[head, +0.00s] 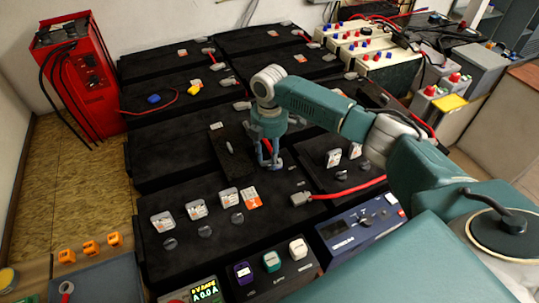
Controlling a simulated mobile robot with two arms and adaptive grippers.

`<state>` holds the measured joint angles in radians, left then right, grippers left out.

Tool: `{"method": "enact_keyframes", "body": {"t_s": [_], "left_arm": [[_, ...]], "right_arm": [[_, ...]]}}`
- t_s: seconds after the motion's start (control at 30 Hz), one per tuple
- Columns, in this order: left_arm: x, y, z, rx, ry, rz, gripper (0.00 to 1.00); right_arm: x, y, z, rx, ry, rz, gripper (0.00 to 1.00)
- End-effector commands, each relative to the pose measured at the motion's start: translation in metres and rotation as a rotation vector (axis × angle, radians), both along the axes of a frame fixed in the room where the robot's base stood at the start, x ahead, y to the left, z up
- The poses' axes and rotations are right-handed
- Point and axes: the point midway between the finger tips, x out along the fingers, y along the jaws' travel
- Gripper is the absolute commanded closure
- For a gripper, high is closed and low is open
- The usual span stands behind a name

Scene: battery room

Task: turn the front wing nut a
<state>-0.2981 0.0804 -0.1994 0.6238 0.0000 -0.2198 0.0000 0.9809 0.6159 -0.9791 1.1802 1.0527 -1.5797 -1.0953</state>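My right gripper (270,164) points down at the rear edge of the black front battery (290,230), near the middle of the picture. Its fingers show small and dark, and I cannot tell whether they are open or shut on something. No wing nut can be made out clearly; one at the fingertips would be hidden by the gripper. A grey cable clamp (300,198) with a red cable (348,191) sits on the front battery, just right of and nearer than the fingertips. My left gripper is not in view.
Several upright labelled pieces (196,209) and dark round caps (204,231) stand on the front battery. A blue meter box (360,223) and a switch box (271,271) stand nearer. A red charger (72,70) stands at back left.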

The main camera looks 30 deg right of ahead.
Motion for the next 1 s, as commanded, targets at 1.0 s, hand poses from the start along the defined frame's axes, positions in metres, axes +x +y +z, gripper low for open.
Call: {"method": "enact_keyframes", "body": {"t_s": [1.0], "left_arm": [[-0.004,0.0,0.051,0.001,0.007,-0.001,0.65]], "right_arm": [[-0.003,0.0,0.006,0.001,0.005,-0.281,1.0]]}}
